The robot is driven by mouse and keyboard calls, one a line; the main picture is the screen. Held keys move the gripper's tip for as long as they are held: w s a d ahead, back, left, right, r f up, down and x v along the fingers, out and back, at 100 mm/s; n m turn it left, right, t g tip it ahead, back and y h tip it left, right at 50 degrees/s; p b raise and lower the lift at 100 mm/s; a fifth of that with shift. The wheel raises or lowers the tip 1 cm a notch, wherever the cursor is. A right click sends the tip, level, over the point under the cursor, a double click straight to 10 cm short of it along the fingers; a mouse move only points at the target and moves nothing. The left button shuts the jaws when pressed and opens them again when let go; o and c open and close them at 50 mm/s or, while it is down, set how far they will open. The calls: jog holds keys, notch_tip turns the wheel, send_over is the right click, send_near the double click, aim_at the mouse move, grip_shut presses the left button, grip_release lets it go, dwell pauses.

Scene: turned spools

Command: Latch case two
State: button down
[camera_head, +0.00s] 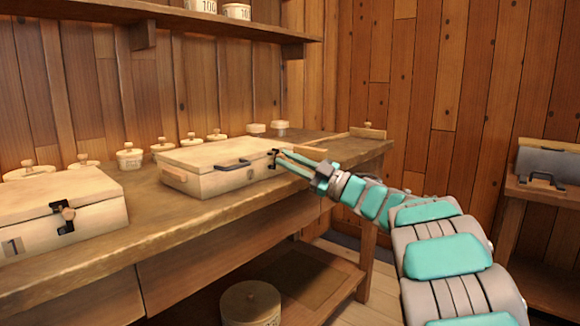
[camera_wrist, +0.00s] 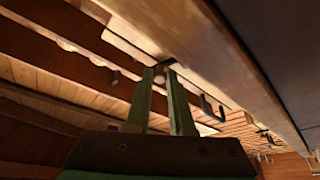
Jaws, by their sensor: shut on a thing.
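A pale wooden case (camera_head: 205,184) stands on the bench with its lid down; I take it for case two, though I cannot read its number. A dark handle (camera_head: 232,163) is on its front. A dark latch (camera_head: 275,156) is near its right front corner. My gripper (camera_head: 283,160) reaches in from the right with its fingertips at this latch. In the wrist view, the two green fingers (camera_wrist: 162,72) are close together around a small latch knob (camera_wrist: 166,64). The fingertips partly hide the latch, so I cannot tell whether it is fastened.
Another case (camera_head: 95,222), marked 1, stands at the left with a dark latch on its front. Several lidded pots (camera_head: 130,158) line the back of the bench (camera_head: 170,232). A grey case (camera_head: 548,163) rests on a stand at the far right. A round tub (camera_head: 250,304) is below.

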jog(key=shift+s+a+r+n+g, duration=0.15)
jog(key=shift+n+g, duration=0.2)
jog(key=shift+n, duration=0.4)
jog(key=shift+s+r+n+g, duration=0.1)
jog(key=shift+n+g, duration=0.3)
jog(key=shift+n, duration=0.4)
jog(key=shift+s+a+r+n+g, duration=0.15)
jog(key=shift+n+g, duration=0.2)
jog(key=shift+n, duration=0.4)
jog(key=shift+b, duration=0.3)
jog(key=c, duration=0.8)
grip_release()
jog(key=shift+w, duration=0.1)
jog(key=shift+v, duration=3.95)
